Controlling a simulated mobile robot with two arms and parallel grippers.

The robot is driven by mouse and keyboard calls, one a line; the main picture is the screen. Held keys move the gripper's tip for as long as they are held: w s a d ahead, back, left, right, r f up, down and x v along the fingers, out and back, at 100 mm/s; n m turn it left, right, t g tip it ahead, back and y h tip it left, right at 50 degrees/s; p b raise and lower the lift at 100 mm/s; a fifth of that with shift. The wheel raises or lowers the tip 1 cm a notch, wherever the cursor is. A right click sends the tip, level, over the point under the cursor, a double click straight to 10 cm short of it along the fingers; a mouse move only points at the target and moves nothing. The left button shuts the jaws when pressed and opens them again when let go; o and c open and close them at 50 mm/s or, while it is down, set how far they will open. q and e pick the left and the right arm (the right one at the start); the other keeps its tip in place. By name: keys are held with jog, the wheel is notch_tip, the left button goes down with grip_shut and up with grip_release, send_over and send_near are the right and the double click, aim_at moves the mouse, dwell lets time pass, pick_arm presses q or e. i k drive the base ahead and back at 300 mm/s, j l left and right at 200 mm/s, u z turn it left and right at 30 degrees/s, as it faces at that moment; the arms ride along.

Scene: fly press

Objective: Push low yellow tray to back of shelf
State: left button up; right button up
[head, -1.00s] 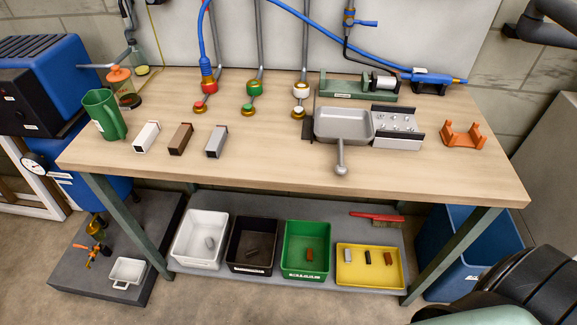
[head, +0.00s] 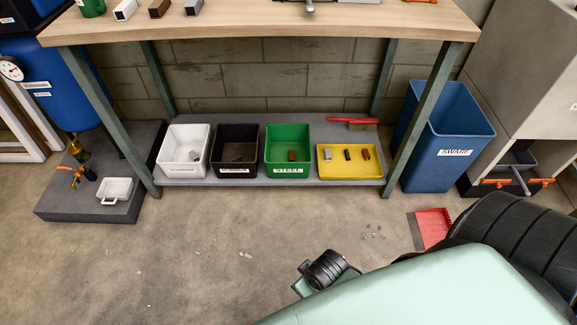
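The low yellow tray (head: 350,174) sits at the right end of the grey lower shelf (head: 225,183), near its front edge. It holds a grey, a black and a brown small block. Bare shelf shows behind it, where a red-handled brush (head: 354,122) lies. A black and mint-green part of my own body fills the lower right of the head view. I cannot make out either gripper's fingers.
Green (head: 289,168), black (head: 235,170) and white (head: 183,171) bins stand left of the tray. Table legs frame the shelf. A blue swarf bin (head: 447,140) stands at the right. A red dustpan (head: 433,226) lies on the floor. The floor before the shelf is mostly clear.

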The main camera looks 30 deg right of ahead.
aim_at(357, 168)
jog(key=l+z, duration=0.1)
jog(key=z, duration=1.45)
jog(key=i+l+u, duration=0.25)
jog(key=i+l, duration=0.4)
jog(key=l, duration=0.2)
